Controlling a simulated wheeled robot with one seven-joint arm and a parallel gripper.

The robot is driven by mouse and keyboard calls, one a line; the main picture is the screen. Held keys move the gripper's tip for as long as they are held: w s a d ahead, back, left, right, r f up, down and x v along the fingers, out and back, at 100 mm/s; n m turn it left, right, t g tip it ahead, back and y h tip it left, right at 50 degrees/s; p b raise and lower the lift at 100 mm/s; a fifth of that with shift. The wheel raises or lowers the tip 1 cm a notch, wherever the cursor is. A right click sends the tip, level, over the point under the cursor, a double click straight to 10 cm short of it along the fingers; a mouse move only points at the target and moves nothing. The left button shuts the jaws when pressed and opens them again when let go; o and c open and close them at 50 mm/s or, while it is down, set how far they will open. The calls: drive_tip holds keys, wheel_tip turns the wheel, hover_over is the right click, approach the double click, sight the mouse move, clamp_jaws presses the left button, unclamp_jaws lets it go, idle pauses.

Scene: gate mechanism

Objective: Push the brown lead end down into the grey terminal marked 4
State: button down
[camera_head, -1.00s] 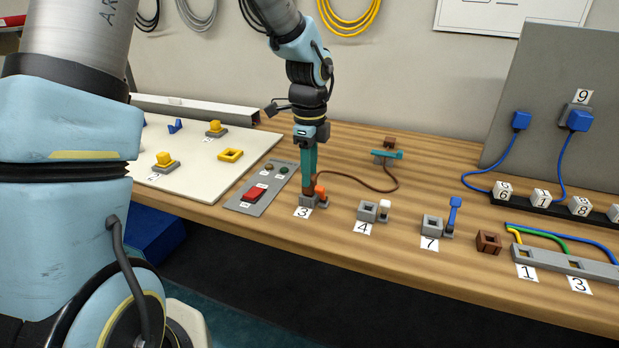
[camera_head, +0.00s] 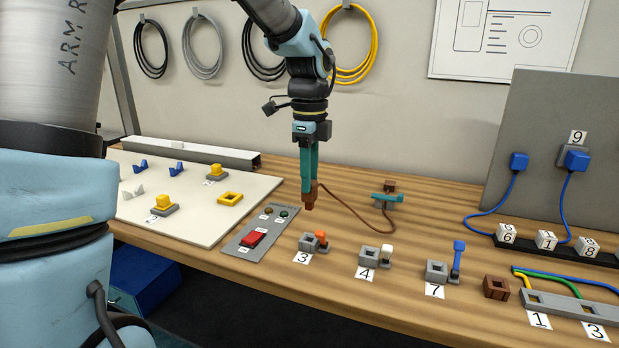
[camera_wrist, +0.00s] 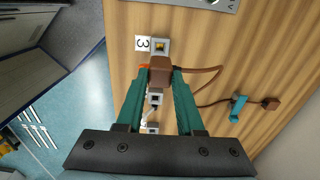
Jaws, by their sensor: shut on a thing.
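My gripper (camera_head: 309,184) is shut on the brown lead end (camera_head: 309,198) and holds it upright in the air, above and behind the terminal marked 3 (camera_head: 306,243). The lead end also shows between my fingertips in the wrist view (camera_wrist: 159,75). The grey terminal marked 4 (camera_head: 369,256) stands on the table to the right of terminal 3, with its square opening up and a white lever (camera_head: 386,253) at its side. In the wrist view, terminal 4 is partly hidden by my gripper and its label cannot be read.
The brown cable (camera_head: 350,212) runs from the lead end to a teal clamp (camera_head: 387,198) at the back. Terminal 7 (camera_head: 437,270) with a blue lever and a brown block (camera_head: 496,287) stand further right. A red switch panel (camera_head: 262,233) lies left.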

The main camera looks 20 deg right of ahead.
drive_tip(key=shift+f, duration=0.1)
drive_tip(key=shift+f+b, duration=0.75)
drive_tip(key=shift+f, duration=1.1)
drive_tip(key=s+d+b, duration=0.3)
drive_tip(key=s+d, duration=0.6)
drive_tip(key=d, duration=0.1)
drive_tip(key=shift+s+d+f+b, duration=0.15)
drive_tip(key=shift+s+f+b, duration=0.1)
drive_tip(key=shift+f+b, duration=0.2)
drive_tip(key=shift+f, duration=0.15)
drive_tip(key=shift+f+b, duration=0.5)
drive_tip(key=shift+f, duration=0.55)
